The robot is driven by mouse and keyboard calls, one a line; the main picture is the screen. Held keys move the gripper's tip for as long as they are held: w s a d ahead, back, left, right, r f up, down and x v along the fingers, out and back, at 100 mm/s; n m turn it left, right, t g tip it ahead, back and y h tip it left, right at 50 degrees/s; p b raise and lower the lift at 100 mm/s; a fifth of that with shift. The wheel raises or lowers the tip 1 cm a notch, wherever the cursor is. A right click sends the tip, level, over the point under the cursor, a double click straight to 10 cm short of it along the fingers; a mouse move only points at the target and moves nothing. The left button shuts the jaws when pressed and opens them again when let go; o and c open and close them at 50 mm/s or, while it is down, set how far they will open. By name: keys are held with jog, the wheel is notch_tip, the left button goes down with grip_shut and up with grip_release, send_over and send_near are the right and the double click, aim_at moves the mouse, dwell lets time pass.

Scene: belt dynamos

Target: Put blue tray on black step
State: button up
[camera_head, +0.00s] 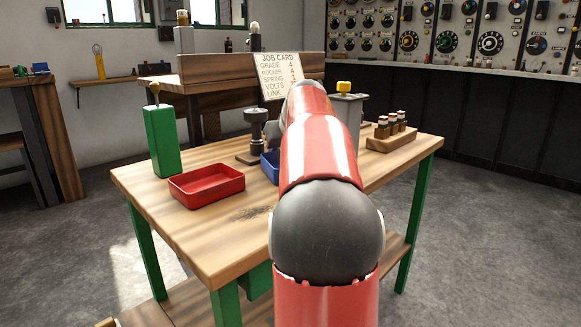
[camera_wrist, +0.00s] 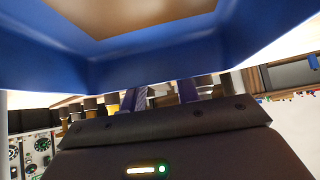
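The blue tray (camera_head: 269,167) is mostly hidden behind my red arm in the head view; only its left end shows, over the wooden table. In the wrist view, the blue tray (camera_wrist: 160,62) is very close and spans the top of the picture, with a wood-brown area inside its outline. My gripper (camera_wrist: 160,97) is right at the tray's near wall. Its fingertips are partly hidden, so I cannot tell whether it grips the wall. My gripper is hidden by the arm in the head view. I cannot make out a black step in either view.
A dark post (camera_head: 256,128) stands behind the blue tray. A wooden rack (camera_head: 391,137) with several small cylinders is at right. The table's front left (camera_head: 215,240) is clear.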

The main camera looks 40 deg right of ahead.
grip_shut()
